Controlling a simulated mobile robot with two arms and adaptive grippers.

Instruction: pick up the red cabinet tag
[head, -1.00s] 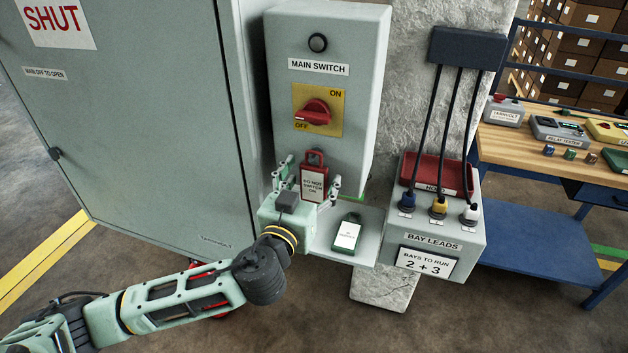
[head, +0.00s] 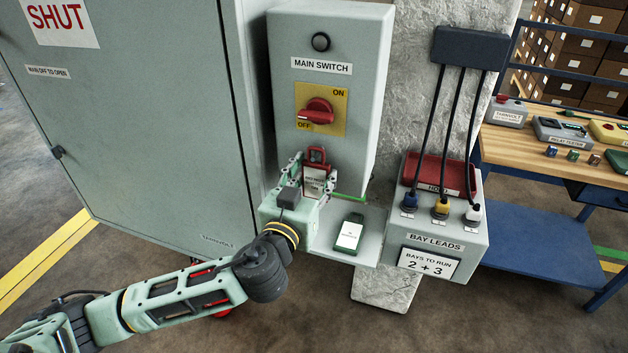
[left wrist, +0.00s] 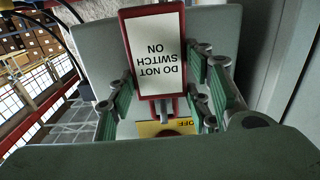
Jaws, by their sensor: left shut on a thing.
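The red cabinet tag (head: 316,182) has a red frame and shackle and a white label. In the left wrist view the red tag (left wrist: 156,50) reads "DO NOT SWITCH ON", upside down. It stands upright in front of the grey main switch box (head: 349,105). My left gripper (head: 312,176) is shut on it, a finger at either side. The red switch knob (head: 316,111) points to OFF. My right gripper is not in view.
A green tag (head: 349,234) with a white label lies on the small grey shelf (head: 370,249), right of my gripper. The bay leads box (head: 437,236) with several plugs stands further right. A shut grey cabinet (head: 140,130) is on the left.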

